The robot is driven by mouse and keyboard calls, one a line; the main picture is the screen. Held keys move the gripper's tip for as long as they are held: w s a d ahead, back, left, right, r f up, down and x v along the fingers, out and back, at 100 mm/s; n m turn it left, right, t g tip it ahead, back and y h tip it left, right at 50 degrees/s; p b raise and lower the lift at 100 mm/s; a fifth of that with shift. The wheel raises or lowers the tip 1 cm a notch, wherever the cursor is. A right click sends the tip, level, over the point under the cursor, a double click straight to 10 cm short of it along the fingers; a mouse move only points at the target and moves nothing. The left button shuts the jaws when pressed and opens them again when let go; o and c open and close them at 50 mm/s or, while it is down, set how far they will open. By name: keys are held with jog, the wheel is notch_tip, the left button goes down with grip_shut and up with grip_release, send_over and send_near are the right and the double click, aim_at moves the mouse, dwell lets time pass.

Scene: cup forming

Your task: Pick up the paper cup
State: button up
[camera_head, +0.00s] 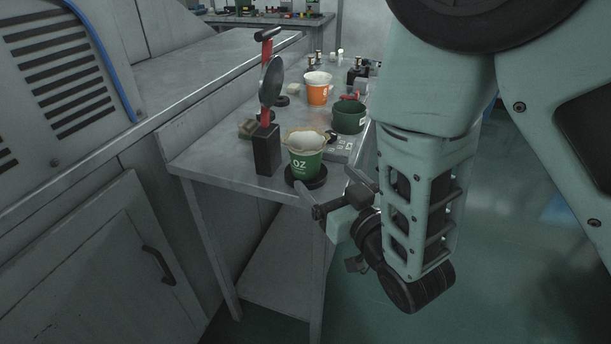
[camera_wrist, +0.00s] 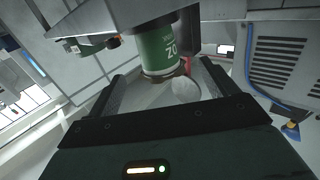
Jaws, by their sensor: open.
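A green paper cup (camera_head: 305,163) with white "OZ" lettering and a pale, ragged liner at its rim stands upright on a dark round base (camera_head: 306,183) at the table's near end. My gripper (camera_head: 336,194) is open and empty, just right of and nearer than the cup, by the table edge. In the wrist view the green cup (camera_wrist: 161,48) appears inverted, beyond and roughly between the two spread fingers (camera_wrist: 162,85). The exact gap to the cup cannot be told.
The metal table (camera_head: 222,165) also bears a black block (camera_head: 267,150) and a round mirror-like disc (camera_head: 271,82) left of the cup. An orange cup (camera_head: 317,93), a dark green container (camera_head: 348,119) and a grey keypad device (camera_head: 339,148) stand behind. Open floor lies right.

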aim_at(311, 163)
jog(key=b+x, duration=0.2)
jog(key=x, duration=0.2)
jog(key=shift+w+a, duration=0.1)
jog(key=shift+w, duration=0.2)
jog(key=shift+d+p+x, duration=0.2)
jog(key=shift+p+x, duration=0.15)
jog(key=shift+x, duration=2.45)
jog(key=shift+w+f, duration=0.1)
jog(key=shift+f, duration=0.05)
jog(key=c, duration=1.1)
notch_tip(311, 163, up, 28)
jog(key=shift+p, duration=1.2)
